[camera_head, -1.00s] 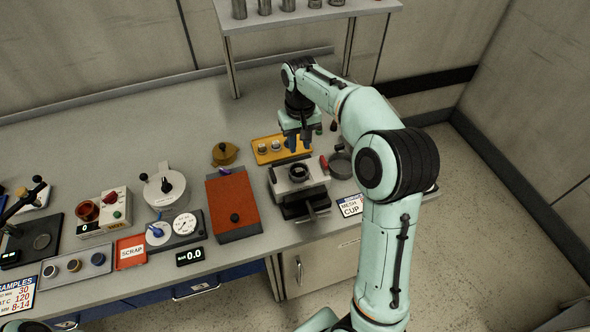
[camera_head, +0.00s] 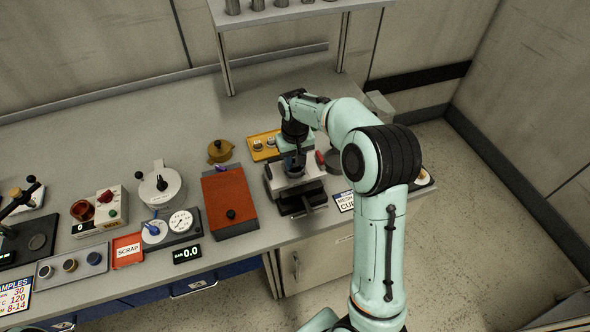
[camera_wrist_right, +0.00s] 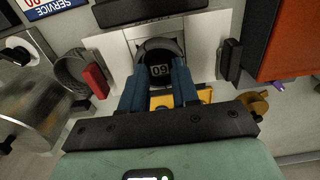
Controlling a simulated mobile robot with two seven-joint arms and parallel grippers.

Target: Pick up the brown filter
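I cannot say for sure which thing is the brown filter. A mustard-brown round piece with a knob (camera_head: 220,151) stands on the bench left of the yellow tray (camera_head: 256,155); it also shows in the wrist view (camera_wrist_right: 253,103). The tray holds small metal cups. My right gripper (camera_head: 293,162) is over the grey machine (camera_head: 312,187). In the wrist view its blue fingers (camera_wrist_right: 158,88) are apart at either side of a dark round piece marked 60 (camera_wrist_right: 160,69). I cannot tell whether they grip it. My left gripper is not in view.
An orange-red plate unit (camera_head: 229,200) stands left of the machine. A gauge box (camera_head: 182,226), a scrap sign (camera_head: 127,250) and a grey tray with three round pieces (camera_head: 90,262) lie further left. A shelf (camera_head: 290,17) stands behind. The rear left bench is clear.

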